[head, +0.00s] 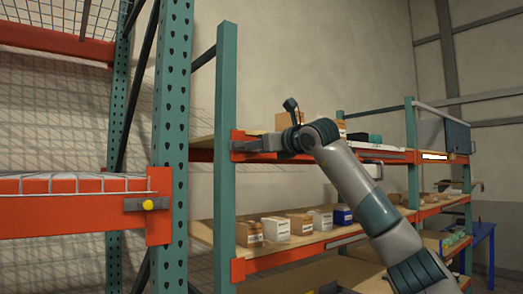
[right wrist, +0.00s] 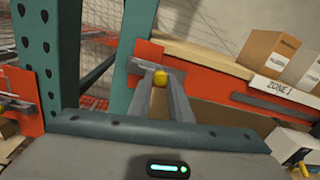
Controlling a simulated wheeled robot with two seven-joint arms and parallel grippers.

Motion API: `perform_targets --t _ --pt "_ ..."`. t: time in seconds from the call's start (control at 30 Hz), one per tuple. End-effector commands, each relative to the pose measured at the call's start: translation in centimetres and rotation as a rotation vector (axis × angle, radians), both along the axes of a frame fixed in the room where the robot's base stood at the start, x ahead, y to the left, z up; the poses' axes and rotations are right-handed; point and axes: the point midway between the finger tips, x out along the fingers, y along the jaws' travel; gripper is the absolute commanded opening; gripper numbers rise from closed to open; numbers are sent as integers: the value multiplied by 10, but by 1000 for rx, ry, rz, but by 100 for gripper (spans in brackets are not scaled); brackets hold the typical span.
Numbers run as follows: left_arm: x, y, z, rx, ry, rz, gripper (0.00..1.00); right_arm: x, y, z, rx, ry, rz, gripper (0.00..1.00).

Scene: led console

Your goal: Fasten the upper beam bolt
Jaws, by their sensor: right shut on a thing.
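My right gripper (head: 246,145) reaches in from the right to the left end of the upper orange beam (head: 398,155) on the middle rack, by the green post (head: 226,100). In the right wrist view its two grey fingers (right wrist: 162,84) are shut on a yellow bolt (right wrist: 160,76) at the beam's end plate (right wrist: 147,50). The head view does not show this bolt; the gripper covers that spot. I cannot tell how deep it sits. Another yellow bolt (head: 147,205) sits on a grey plate on the nearer rack. My left gripper is not in view.
A thick green perforated post (head: 175,110) stands left of the arm. Small boxes (head: 275,228) line the shelf below. A cardboard box (right wrist: 268,60) stands on the shelf above the beam, beside a ZONE 1 label (right wrist: 272,87). A blue table (head: 481,235) stands at far right.

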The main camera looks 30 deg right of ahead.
Motion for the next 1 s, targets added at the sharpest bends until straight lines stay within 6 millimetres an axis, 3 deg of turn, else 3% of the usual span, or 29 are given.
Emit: perform_targets --t 0.13,0.17,0.2,0.23,0.67,0.87,1.0 --pt "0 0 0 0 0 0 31 1 3 -1 -1 3 5 0" --pt "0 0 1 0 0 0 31 1 3 -1 -1 3 5 25" --pt "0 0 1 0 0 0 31 1 3 -1 -1 3 5 35" --pt "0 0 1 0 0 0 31 1 3 -1 -1 3 5 37" --pt "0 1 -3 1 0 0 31 -4 1 -2 0 1 3 37" --pt "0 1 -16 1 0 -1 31 -22 1 -4 -1 0 3 37" --pt "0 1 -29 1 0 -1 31 -46 0 -4 0 -2 3 37"
